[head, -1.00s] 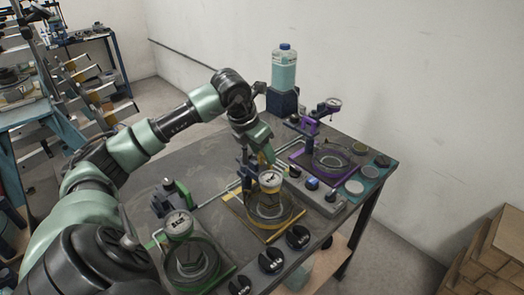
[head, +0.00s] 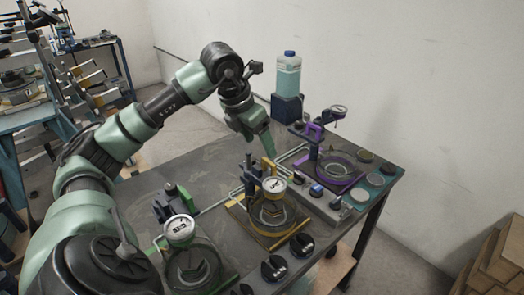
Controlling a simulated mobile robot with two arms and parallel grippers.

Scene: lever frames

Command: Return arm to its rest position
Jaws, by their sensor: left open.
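My left arm reaches in from the left over the dark work table (head: 150,190). My left gripper (head: 268,152) is open and points down, just above and behind the yellow lever frame (head: 240,205). The gripper's fingertips overlap the handle's top in the picture, so I cannot tell the exact gap. The green lever frame (head: 225,268) with its dial (head: 180,230) stands at the front left. The purple lever frame (head: 315,131) stands at the back right. My right gripper is out of view.
A bottle of teal liquid (head: 288,76) stands on a dark blue block (head: 287,108) at the table's back. Black knobs (head: 302,244) line the front edge. A shelf rack stands at the left; wooden boxes (head: 500,255) are at the lower right. The air above the table's left part holds my arm.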

